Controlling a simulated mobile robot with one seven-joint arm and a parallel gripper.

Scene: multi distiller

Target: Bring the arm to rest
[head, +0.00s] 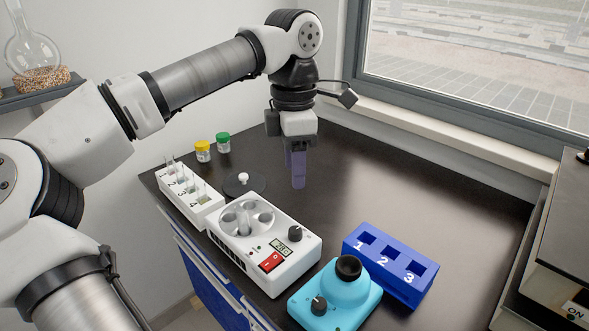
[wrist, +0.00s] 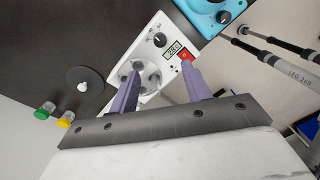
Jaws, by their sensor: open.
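My gripper (head: 297,170) hangs from my arm with its fingers pointing down, above the dark bench at the back of the white heater block. In the wrist view my gripper (wrist: 158,80) has its two purple fingers spread apart with nothing between them. The white heater block (head: 270,235) with round wells and a red switch stands below and in front of it; it also shows beyond the fingers in the wrist view (wrist: 147,52). My arm reaches in from the left, bent at the elbow and raised over the bench. The fingers touch nothing that I can see.
A white numbered rack (head: 200,203) with tubes, a black disc lid (head: 240,186), and yellow-capped (head: 202,151) and green-capped (head: 223,143) jars stand left. A blue numbered rack (head: 390,262) and a turquoise mixer (head: 335,300) are in front. The bench (head: 440,190) is clear at back right.

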